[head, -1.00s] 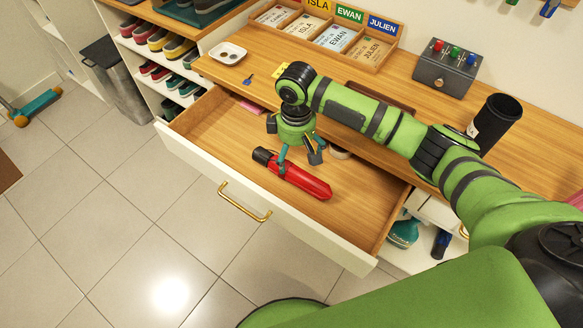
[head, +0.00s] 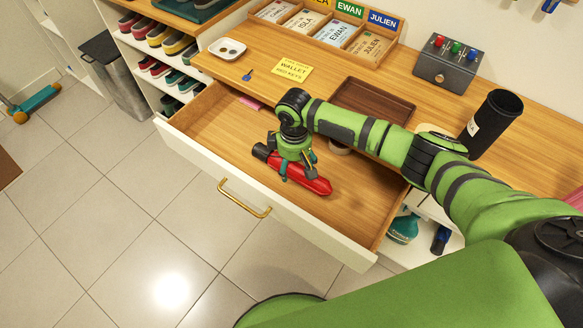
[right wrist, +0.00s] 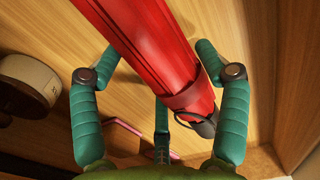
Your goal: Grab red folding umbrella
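The red folding umbrella (head: 319,186) lies in the open drawer (head: 215,120), its black handle end toward the left. My right gripper (head: 297,175) is pointed down right over it and hides its middle part. In the right wrist view the umbrella (right wrist: 152,42) runs between my spread teal fingers, one on each side, with a third finger below. The fingers look open around the umbrella; I cannot tell whether any of them touches it. My left gripper is not in view.
A round roll (head: 340,149) and a pink item (head: 250,103) lie in the drawer. The drawer front with its brass handle (head: 243,199) stands near the gripper. On the counter are a brown tray (head: 385,106), a black cup (head: 494,122) and a switch box (head: 446,64).

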